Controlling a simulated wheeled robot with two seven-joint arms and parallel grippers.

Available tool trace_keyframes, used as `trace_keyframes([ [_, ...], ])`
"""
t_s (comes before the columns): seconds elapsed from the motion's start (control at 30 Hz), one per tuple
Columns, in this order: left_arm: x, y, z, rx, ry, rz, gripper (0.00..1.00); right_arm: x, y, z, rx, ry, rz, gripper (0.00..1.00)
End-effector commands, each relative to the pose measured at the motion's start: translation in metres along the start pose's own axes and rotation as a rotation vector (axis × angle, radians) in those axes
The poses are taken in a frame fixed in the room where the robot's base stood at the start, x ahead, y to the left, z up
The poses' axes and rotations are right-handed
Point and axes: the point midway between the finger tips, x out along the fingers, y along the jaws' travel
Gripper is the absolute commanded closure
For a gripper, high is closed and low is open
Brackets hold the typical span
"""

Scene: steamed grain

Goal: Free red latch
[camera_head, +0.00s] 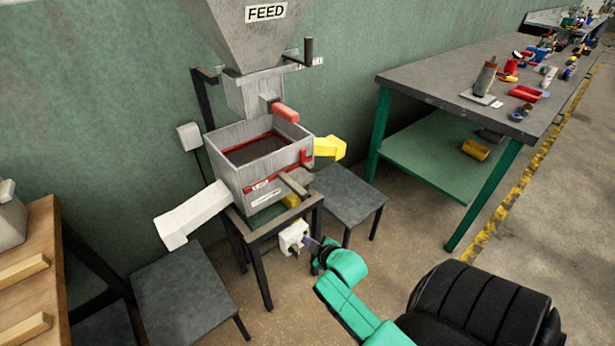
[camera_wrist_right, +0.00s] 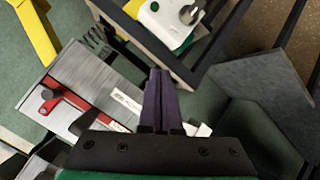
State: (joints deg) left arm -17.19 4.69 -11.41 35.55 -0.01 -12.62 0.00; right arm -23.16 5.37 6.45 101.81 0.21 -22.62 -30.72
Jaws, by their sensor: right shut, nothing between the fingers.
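A red latch (camera_head: 305,157) sits near the right end of the front wall of the grey metal box (camera_head: 236,183), under the FEED hopper (camera_head: 262,40). My right gripper (camera_head: 312,242) is below and to the right of the box, beside a small white control box (camera_head: 292,237). In the right wrist view its purple fingers (camera_wrist_right: 160,80) are together and empty, apart from the latch. My left gripper is out of view.
A yellow chute (camera_head: 330,148) juts from the box's right side and a white chute (camera_head: 190,215) from its left. A red handle (camera_head: 285,112) is above the box. A grey stool (camera_head: 348,190) stands to the right, and a cluttered workbench (camera_head: 440,90) stands beyond.

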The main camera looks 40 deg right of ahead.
Motion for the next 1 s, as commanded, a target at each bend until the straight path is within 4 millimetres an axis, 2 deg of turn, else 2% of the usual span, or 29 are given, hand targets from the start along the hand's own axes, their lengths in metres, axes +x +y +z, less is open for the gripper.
trace_keyframes([
  [0.03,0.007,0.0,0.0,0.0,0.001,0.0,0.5,-0.014,0.037,-0.031,-0.051,0.066,0.079,1.0],
  [0.1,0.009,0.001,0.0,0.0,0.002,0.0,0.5,-0.037,0.076,-0.064,-0.117,0.128,0.166,1.0],
  [0.2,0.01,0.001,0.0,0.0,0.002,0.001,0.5,-0.062,0.115,-0.092,-0.196,0.191,0.273,1.0],
  [0.3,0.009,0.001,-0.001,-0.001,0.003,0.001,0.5,-0.069,0.137,-0.098,-0.266,0.231,0.362,1.0],
  [0.67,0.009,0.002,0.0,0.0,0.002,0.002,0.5,-0.067,0.141,-0.101,-0.278,0.243,0.381,1.0],
  [0.83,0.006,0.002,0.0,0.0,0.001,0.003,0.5,-0.048,0.149,-0.108,-0.276,0.244,0.382,1.0],
  [1.0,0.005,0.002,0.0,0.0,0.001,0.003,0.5,-0.015,0.161,-0.119,-0.276,0.244,0.382,1.0],
])
